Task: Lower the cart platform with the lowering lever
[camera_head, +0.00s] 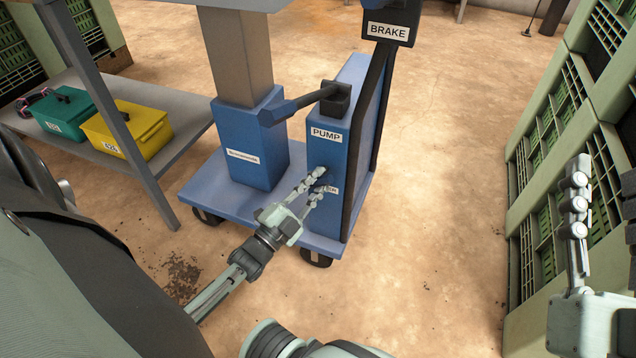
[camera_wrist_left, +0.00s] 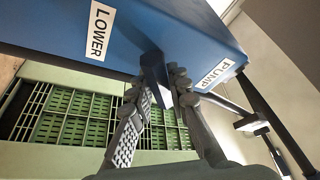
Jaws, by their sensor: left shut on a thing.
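The blue cart (camera_head: 225,205) stands on the floor with a blue column (camera_head: 258,155) bearing the grey platform post. Its pump housing (camera_head: 322,150) carries a PUMP label and a LOWER label, the latter partly hidden behind my left fingers. My left gripper (camera_head: 320,181) is at the housing's front face, beside the LOWER label. In the left wrist view, its fingers (camera_wrist_left: 158,84) are shut on the dark lowering lever (camera_wrist_left: 156,72), which sticks out from the housing. My right gripper (camera_head: 605,174) is apart from the cart at the right edge, its fingers spread and empty.
A dark pump handle (camera_head: 300,102) and a BRAKE box (camera_head: 388,28) sit above the housing. A grey shelf (camera_head: 190,130) at left holds a green box (camera_head: 66,112) and a yellow box (camera_head: 128,130). Green crates (camera_head: 565,130) line the right. Floor between is clear.

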